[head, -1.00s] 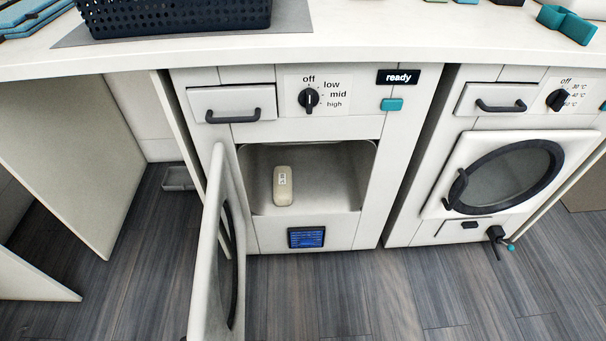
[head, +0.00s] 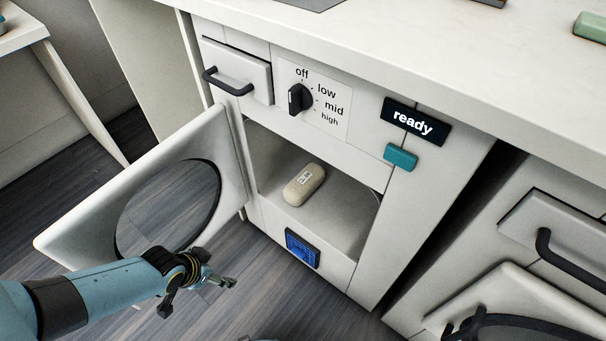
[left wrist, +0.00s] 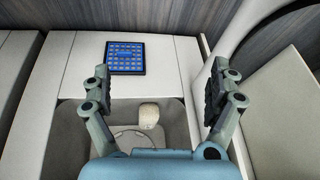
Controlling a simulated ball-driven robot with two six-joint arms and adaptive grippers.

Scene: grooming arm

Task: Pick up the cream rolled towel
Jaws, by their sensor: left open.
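The cream rolled towel (head: 304,184) lies inside the open compartment of the dryer-like machine (head: 330,260), near its front edge, with a small printed label on top. In the left wrist view the towel (left wrist: 148,117) shows between and beyond the fingers, inside the compartment. My left gripper (head: 200,296) is open and empty, in front of the machine and below and left of the towel in the head view. Its spread fingers also show in the left wrist view (left wrist: 160,92).
The machine's round-windowed door (head: 75,232) stands swung open to the left, close to my left arm. A blue panel (head: 302,248) sits below the opening. A counter (head: 430,60) overhangs above. A second machine (head: 560,255) stands at right.

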